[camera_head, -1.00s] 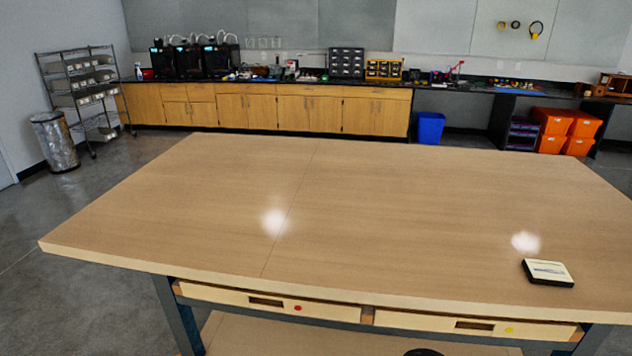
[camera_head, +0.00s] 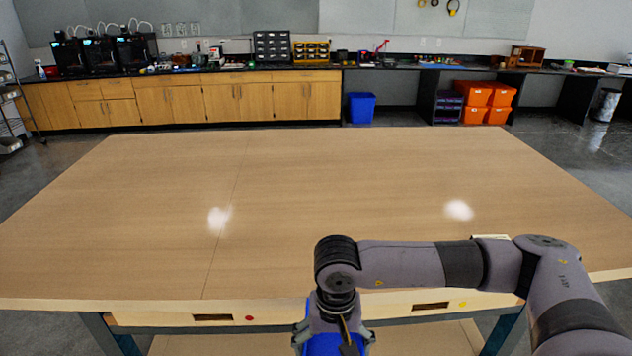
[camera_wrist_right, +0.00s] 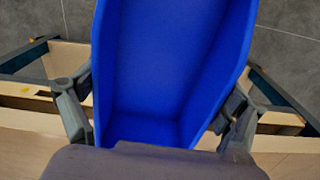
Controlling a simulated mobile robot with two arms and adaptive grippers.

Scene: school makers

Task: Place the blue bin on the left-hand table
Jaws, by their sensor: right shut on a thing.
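A blue bin (camera_head: 320,345) is in my right gripper (camera_head: 334,338) at the bottom of the head view, in front of the near edge of the big wooden table (camera_head: 130,200) and low beside its drawers. In the right wrist view, the blue bin (camera_wrist_right: 165,75) fills the middle, and its inside looks empty. The fingers of my right gripper (camera_wrist_right: 152,115) are on either side of the bin and shut on it. My left gripper is not in view. The tabletop is mostly bare.
A second blue bin (camera_head: 361,107) stands on the floor by the back counter. Orange bins (camera_head: 484,102) are stacked to its right. A flat object (camera_head: 490,237) on the table is mostly hidden behind my right arm. Grey floor lies around the table.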

